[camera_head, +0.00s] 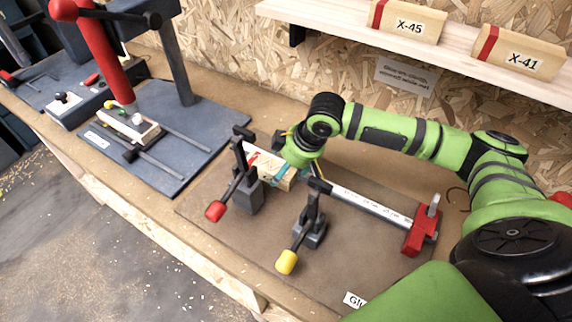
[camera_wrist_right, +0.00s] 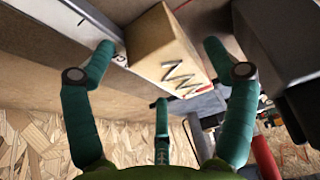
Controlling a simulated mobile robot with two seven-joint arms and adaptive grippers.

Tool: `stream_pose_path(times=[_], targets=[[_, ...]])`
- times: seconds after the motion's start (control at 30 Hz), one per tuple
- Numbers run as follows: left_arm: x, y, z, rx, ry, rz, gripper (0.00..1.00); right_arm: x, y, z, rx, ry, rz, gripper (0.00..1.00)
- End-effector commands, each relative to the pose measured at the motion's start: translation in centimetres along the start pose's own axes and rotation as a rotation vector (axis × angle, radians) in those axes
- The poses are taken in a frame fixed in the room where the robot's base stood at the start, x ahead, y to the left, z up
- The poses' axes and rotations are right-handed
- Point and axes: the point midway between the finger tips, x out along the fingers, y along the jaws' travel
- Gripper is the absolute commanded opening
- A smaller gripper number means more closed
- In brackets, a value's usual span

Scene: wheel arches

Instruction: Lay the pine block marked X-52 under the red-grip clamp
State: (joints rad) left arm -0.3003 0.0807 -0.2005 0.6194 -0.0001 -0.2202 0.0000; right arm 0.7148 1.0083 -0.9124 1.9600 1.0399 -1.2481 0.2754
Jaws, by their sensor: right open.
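The pine block (camera_head: 266,163) has a red stripe and a dark mark that I cannot fully read. It lies on the brown board just behind the red-grip clamp (camera_head: 249,192), whose red grip hangs at the front; I cannot tell whether the block's end is under the clamp's arm. My right gripper (camera_head: 288,171) is open at the block's right end. In the right wrist view the block (camera_wrist_right: 163,45) shows between its spread teal fingers (camera_wrist_right: 165,80), with a gap beside the right finger. My left gripper is not in view.
A yellow-grip clamp (camera_head: 308,228) stands to the right in front. A bar clamp with a red end (camera_head: 421,232) lies along the board (camera_head: 350,262). Blocks X-45 (camera_head: 408,20) and X-41 (camera_head: 516,54) sit on the shelf. A press with a red lever (camera_head: 103,55) stands left.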

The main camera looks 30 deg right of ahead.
Motion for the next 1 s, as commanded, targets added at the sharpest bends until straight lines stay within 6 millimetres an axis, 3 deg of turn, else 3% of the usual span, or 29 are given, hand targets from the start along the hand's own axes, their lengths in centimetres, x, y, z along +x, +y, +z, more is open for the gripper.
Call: stream_pose_path(times=[0.17,0.5,0.7,1.0], targets=[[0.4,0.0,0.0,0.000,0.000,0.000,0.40,-1.2,0.1,-0.6,-0.001,0.004,0.003,0.86],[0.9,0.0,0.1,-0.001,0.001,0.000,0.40,-8.7,0.1,-0.5,0.000,0.005,0.004,0.86],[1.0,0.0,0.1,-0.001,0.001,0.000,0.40,-11.9,0.1,-0.5,0.000,0.003,0.002,0.86],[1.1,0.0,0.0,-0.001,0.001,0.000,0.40,-13.2,0.0,-0.5,0.000,0.000,0.000,0.86]])
